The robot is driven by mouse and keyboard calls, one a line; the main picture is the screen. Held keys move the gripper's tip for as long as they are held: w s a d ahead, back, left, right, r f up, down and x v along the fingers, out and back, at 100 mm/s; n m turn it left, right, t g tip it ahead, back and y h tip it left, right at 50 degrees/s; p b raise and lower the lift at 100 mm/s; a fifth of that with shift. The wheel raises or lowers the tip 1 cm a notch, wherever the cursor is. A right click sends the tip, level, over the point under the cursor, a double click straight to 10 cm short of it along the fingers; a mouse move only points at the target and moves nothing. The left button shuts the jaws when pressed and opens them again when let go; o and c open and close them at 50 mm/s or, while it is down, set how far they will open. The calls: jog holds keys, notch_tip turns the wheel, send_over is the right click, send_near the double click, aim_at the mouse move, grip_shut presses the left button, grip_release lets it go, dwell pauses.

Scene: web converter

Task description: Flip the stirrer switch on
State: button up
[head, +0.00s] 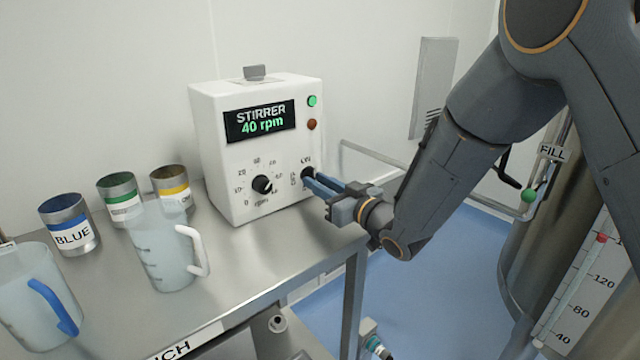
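The white stirrer box (218,150) stands on the bench.
A black rpm knob (262,185) is left of the switch. Blue (68,225), green (120,199) and yellow (171,188) labelled cans and two clear jugs, one white-handled (163,250) and one blue-handled (32,300), stand on the bench's left. A steel tank (535,235) stands right.

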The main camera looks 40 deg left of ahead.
jog(key=shift+o, duration=0.5)
jog(key=shift+b+v, duration=0.75)
jog(key=shift+v, duration=3.2)
